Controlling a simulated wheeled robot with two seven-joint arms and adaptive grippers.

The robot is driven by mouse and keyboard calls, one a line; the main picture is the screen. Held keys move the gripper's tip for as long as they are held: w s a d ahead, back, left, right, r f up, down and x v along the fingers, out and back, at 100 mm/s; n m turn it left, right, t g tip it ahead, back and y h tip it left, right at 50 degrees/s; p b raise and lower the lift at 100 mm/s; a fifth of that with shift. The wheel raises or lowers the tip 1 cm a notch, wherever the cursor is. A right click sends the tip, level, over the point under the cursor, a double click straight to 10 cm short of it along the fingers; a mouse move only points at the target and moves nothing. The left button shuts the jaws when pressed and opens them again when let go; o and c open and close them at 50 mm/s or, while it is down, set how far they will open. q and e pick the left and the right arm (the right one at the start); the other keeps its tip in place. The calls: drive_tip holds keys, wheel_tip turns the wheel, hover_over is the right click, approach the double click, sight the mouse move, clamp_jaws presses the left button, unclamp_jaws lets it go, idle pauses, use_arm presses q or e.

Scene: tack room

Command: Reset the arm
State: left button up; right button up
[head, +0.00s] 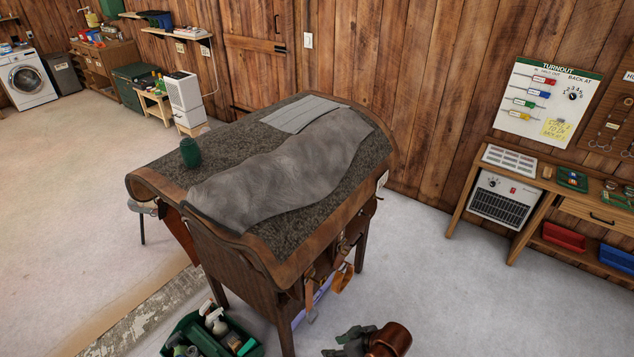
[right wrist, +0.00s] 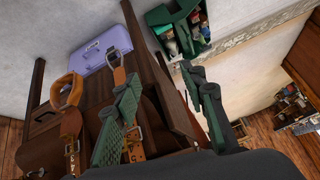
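My right gripper (head: 345,343) shows at the bottom of the head view, low beside the wooden saddle stand (head: 243,275) and above the floor. In the right wrist view its two green-padded fingers (right wrist: 162,80) are spread apart with nothing between them. The stand, leather straps (right wrist: 72,122) and a buckle lie beyond the fingers there. My left gripper and arm are not in view.
A grey cloth (head: 285,165), a pale folded cloth (head: 300,116) and a green jar (head: 190,153) lie on the stand's top. A green caddy (head: 250,350) of bottles and a lilac box (right wrist: 100,52) are low near the stand. A workbench (head: 483,190) stands right; floor between is clear.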

drive_tip(key=s+d+f+m+h, duration=0.2)
drive_tip(key=s+d+m+h, duration=0.2)
drive_tip(key=s+d, duration=0.95)
drive_tip(key=s+d+f+m+h, duration=0.2)
drive_tip(key=s+d+m+h, duration=0.15)
drive_tip(key=s+d, duration=0.95)
wheel_tip(320, 180, down, 28)
drive_tip(key=w+d+r+g+y, duration=0.1)
drive_tip(key=w+d+g, duration=0.1)
drive_tip(key=s+f+g, duration=0.1)
drive_tip(key=s+f, duration=1.8)
drive_tip(key=s, duration=0.1)
drive_tip(key=shift+a+f+n, duration=0.1)
drive_tip(key=shift+n, duration=0.15)
